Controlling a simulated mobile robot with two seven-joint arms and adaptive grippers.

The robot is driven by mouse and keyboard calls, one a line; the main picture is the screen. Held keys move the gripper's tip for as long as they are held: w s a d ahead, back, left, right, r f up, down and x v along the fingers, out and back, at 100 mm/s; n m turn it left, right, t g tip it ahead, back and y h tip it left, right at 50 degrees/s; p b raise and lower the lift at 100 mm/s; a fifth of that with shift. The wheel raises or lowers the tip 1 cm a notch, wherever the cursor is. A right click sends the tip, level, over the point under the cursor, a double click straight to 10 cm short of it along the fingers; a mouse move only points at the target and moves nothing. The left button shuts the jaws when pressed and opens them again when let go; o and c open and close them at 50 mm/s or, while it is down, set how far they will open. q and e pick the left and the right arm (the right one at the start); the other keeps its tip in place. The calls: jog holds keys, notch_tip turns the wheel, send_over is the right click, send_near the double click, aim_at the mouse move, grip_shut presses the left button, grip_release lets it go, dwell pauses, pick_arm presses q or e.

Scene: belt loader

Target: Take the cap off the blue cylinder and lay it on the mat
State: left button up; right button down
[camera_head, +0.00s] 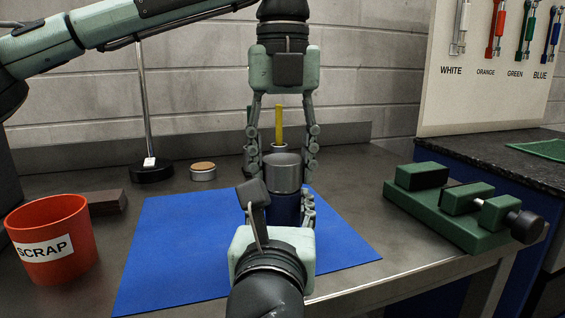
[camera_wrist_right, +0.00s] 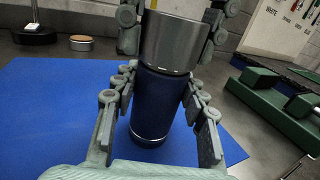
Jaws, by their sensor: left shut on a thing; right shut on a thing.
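The blue cylinder (camera_head: 285,210) stands upright over the blue mat (camera_head: 170,240); it also shows in the right wrist view (camera_wrist_right: 160,103). The silver cap (camera_head: 282,172) is at its top, and in the right wrist view the cap (camera_wrist_right: 170,42) looks wider than the cylinder. I cannot tell whether there is a gap between them. My left gripper (camera_head: 281,168) points down from above and is shut on the cap, a finger on each side. My right gripper (camera_head: 279,206) reaches in from the front and is shut on the cylinder, below the cap.
A red scrap bin (camera_head: 65,255) stands left of the mat. A dark block (camera_head: 106,202), a round tin with a brown top (camera_head: 203,171) and a black stand base (camera_head: 151,172) sit behind. A green vise (camera_head: 455,215) is at the right. The mat's left part is clear.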

aim_at(282, 158)
pick_arm(q)
jog(key=shift+r, duration=0.25)
jog(key=shift+r, duration=0.85)
jog(key=shift+r, duration=2.05)
pick_arm(e)
jog(key=c, duration=0.8)
grip_release()
